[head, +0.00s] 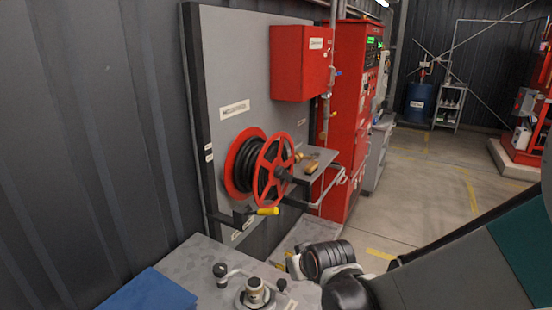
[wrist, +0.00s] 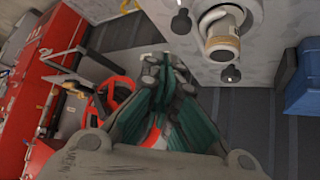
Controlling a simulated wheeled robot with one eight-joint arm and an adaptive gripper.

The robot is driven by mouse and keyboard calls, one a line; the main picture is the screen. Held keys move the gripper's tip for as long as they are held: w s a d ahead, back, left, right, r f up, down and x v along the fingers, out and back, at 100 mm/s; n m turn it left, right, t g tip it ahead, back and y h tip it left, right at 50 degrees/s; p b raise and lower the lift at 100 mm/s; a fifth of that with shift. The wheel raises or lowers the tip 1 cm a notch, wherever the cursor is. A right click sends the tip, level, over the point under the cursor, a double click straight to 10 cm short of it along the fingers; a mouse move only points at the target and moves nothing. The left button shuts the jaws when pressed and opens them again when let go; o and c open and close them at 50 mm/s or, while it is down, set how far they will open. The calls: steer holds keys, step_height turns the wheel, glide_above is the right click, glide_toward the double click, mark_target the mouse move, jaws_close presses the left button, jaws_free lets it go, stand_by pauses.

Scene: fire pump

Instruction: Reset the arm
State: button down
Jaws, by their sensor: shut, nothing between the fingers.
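My gripper (wrist: 166,72) shows at the middle of the wrist view. Its dark fingers with green pads are together and nothing is between them. In the head view my arm reaches in from the lower right, over the near end of the grey bench (head: 203,262); the fingertips are hard to make out there. The red hose reel (head: 274,170) with black hose is on the grey wall panel beyond the arm. In the wrist view the red reel (wrist: 121,87) shows behind and left of the fingers, partly hidden by them.
A metal fitting (head: 255,292) with a lever stands on the bench, beside a blue object (head: 150,291). A yellow-handled crank (head: 267,211) sticks out below the reel. A red box (head: 300,62) and red cabinet (head: 348,110) stand behind.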

steer(key=s+d+r+m+h+b, duration=0.1)
steer(key=s+d+r+m+b, duration=0.1)
steer(key=s+d+r, duration=0.6)
steer(key=s+d+m+b, duration=0.1)
steer(key=s+d, duration=0.2)
steer(key=s, duration=0.3)
steer(key=s+d+m+g+h+b, duration=0.1)
steer(key=s+d, duration=0.2)
steer(key=s, duration=0.3)
steer(key=shift+s+d+f, duration=0.15)
steer(key=shift+s+d, duration=0.1)
steer(key=shift+s, duration=0.1)
steer(key=c, duration=2.3)
jaws_free()
